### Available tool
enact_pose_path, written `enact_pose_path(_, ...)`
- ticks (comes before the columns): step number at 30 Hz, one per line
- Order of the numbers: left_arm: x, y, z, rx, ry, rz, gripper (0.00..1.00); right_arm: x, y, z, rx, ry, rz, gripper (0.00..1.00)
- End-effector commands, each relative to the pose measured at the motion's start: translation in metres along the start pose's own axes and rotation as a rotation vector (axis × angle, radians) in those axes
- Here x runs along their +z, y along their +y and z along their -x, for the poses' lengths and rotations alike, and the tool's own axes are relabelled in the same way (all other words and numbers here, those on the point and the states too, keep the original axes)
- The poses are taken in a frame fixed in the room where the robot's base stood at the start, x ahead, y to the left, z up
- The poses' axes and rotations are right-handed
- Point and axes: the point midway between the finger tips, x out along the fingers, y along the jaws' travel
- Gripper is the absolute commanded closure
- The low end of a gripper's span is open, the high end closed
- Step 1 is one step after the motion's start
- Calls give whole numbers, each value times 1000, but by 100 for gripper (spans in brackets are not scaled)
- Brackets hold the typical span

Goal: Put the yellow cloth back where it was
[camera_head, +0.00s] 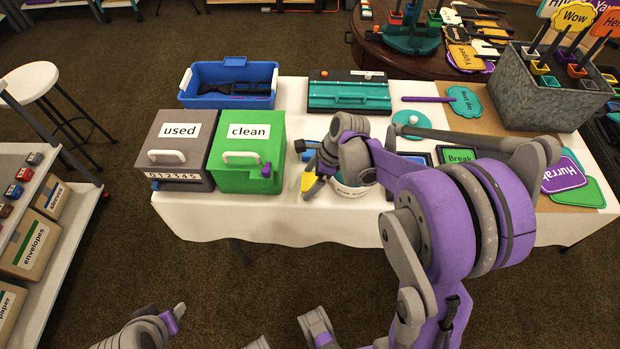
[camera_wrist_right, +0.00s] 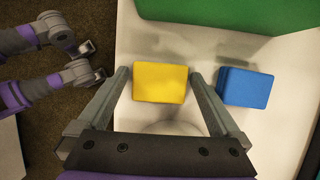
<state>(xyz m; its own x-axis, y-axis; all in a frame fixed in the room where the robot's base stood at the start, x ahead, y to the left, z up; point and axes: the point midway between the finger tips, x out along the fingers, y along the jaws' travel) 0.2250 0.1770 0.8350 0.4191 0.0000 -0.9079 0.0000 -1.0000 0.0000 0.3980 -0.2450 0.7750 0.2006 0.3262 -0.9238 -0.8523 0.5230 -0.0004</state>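The yellow cloth (camera_wrist_right: 160,83) lies flat as a small folded pad on the white table, just right of the green box marked clean (camera_head: 246,180). In the head view the cloth (camera_head: 308,182) shows only in part, below my right gripper (camera_head: 310,168). In the right wrist view the open fingers (camera_wrist_right: 160,78) stand on either side of the cloth, with a narrow gap at each side. A blue cloth (camera_wrist_right: 246,88) lies beside it, outside the right-hand finger.
A grey box marked used (camera_head: 180,178) stands left of the green one. A blue tray (camera_head: 200,98) and a teal case (camera_head: 340,100) lie behind. A white bowl (camera_head: 349,192) sits close to my right gripper, partly hidden. The table's front edge is clear.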

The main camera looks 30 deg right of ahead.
Motion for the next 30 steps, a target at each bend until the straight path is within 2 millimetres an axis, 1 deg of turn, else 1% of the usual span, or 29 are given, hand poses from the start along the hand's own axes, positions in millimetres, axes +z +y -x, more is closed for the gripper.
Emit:
enact_pose_path(5,-2,0,4,0,1,0,50,2,0,4,0,0,0,0)
enact_pose_path(8,-3,0,5,0,2,0,50,1,0,16,-1,0,-1,0)
enact_pose_path(18,-8,0,14,0,5,0,50,1,0,88,-1,1,-2,0)
enact_pose_path(21,-9,0,15,0,6,0,50,1,0,104,-1,0,-2,0)
enact_pose_path(24,-10,0,16,0,6,0,50,1,0,116,-1,0,-1,0)
enact_pose_path(26,-10,0,17,0,6,0,50,1,0,120,-1,0,3,0)
enact_pose_path(29,-10,0,17,0,6,0,50,5,9,122,-8,15,78,0)
enact_pose_path(30,-10,0,17,0,6,0,50,8,18,121,-13,27,150,0)
